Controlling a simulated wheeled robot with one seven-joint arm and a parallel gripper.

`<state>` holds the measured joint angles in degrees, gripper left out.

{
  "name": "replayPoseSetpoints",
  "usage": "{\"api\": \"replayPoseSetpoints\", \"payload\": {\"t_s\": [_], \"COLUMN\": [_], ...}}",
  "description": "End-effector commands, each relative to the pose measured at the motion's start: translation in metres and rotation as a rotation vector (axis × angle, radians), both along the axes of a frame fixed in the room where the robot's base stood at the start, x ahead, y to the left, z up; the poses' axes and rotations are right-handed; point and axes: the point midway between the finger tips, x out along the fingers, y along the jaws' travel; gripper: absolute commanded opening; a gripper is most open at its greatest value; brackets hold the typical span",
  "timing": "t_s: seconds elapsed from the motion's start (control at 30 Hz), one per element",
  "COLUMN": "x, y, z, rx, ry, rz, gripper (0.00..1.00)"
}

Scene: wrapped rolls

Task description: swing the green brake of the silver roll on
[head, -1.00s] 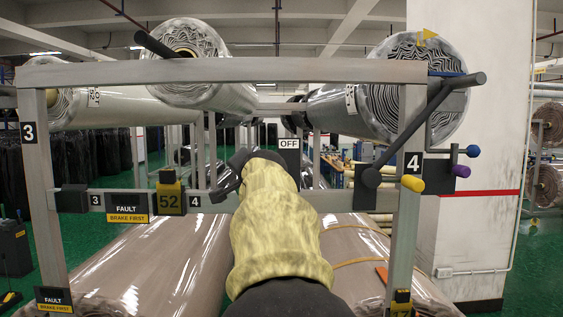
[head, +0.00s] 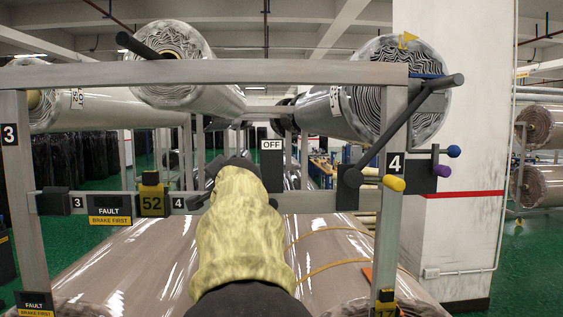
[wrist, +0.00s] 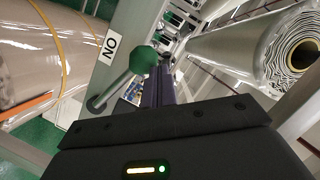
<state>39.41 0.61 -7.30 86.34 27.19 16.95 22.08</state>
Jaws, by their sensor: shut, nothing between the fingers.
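The green brake is a lever with a green ball end (wrist: 145,60) in the wrist view. Its grey shaft slants down left to a pivot on a metal bar, beside an ON label (wrist: 110,46). My gripper (wrist: 156,88) is shut and empty, with its dark fingers just right of and below the ball; I cannot tell if they touch. A pale shiny roll (wrist: 245,45), perhaps the silver one, lies at upper right. In the head view my yellow-sleeved arm (head: 240,235) hides the green brake and most of the gripper.
A metal frame (head: 215,72) with posts and a crossbar surrounds my arm. An OFF sign (head: 271,148) hangs behind. A lever with a yellow knob (head: 394,183) and blue and purple knobs stand at the right post. Large wrapped rolls (head: 130,265) lie below.

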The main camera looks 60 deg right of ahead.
Motion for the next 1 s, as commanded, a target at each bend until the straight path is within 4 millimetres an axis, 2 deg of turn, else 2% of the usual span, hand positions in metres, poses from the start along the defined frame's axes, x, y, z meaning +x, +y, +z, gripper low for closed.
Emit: {"api": "replayPoseSetpoints", "payload": {"t_s": [0.17, 0.43, 0.47, 0.83, 1.0], "x": [-0.002, -0.015, -0.018, -0.057, -0.07], "y": [0.003, 0.008, 0.011, 0.064, 0.08], "z": [0.009, 0.041, 0.04, 0.055, 0.063], "rx": [0.001, 0.0, -0.002, -0.004, -0.002], "ry": [0.002, -0.001, -0.001, -0.004, -0.002], "rz": [0.002, -0.006, -0.007, 0.002, 0.003], "gripper": [0.0, 0.0, 0.0, 0.0, 0.0]}}
